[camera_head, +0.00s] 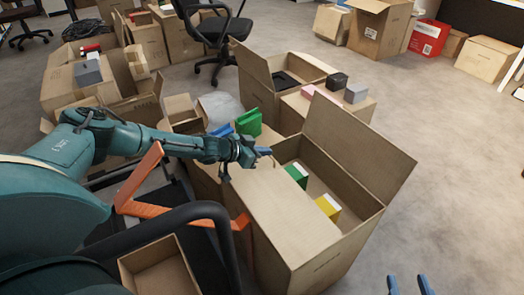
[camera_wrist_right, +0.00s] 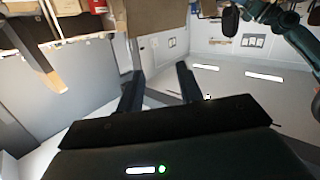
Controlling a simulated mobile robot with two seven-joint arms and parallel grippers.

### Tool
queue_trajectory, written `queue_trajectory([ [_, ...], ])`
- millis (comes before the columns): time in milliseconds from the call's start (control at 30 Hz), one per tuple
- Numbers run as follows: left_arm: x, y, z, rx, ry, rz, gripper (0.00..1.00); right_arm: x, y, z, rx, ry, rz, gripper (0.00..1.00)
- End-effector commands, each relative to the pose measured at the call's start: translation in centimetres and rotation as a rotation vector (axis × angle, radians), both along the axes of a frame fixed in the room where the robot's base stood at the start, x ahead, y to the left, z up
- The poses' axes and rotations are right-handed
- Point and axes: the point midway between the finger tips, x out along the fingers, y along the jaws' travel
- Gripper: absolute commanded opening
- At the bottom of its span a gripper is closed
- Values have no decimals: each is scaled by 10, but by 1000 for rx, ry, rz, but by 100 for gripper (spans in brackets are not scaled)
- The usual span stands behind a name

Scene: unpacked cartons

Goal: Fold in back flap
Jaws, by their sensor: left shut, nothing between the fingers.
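The open carton (camera_head: 318,262) stands right of centre in the head view. Its back flap (camera_head: 358,150) stands up along the far right side, leaning outward. A brown panel (camera_head: 285,212) lies flat across the near part of the top. A green-and-white box (camera_head: 297,174) and a yellow box (camera_head: 328,207) show in the opening. My left gripper (camera_head: 266,152) is shut and empty, above the carton's far left corner, left of the back flap. My right gripper (camera_head: 408,285) is open and empty at the bottom edge, right of the carton. Its spread fingers also show in the right wrist view (camera_wrist_right: 160,85).
Another open carton (camera_head: 262,92) with items stands just behind. A green box (camera_head: 249,122) sits near my left wrist. A small empty carton (camera_head: 160,268) is at lower left. An office chair (camera_head: 215,30) stands at the back. The floor on the right (camera_head: 460,170) is clear.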

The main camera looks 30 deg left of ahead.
Motion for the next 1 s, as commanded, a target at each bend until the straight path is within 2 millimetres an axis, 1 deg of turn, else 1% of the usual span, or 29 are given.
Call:
queue_trajectory([
  [133, -4, 2, 2, -1, 3, 0, 0, 0, 0, 2, -5, 7, 3, 36],
  [267, -18, 12, 13, -2, 3, 3, 0, 0, -4, 5, -13, 59, -6, 36],
  [533, -65, 39, 42, 2, 4, 1, 0, -9, -7, 4, -18, 212, -14, 36],
  [700, -88, 52, 54, 0, 2, 2, 0, -12, -9, 8, 0, 232, -24, 36],
  [833, -97, 58, 60, 1, 1, 1, 0, -12, -10, 12, 12, 229, -31, 36],
  [1000, -101, 59, 62, 0, 0, -1, 0, -13, -11, 12, 16, 229, -33, 36],
])
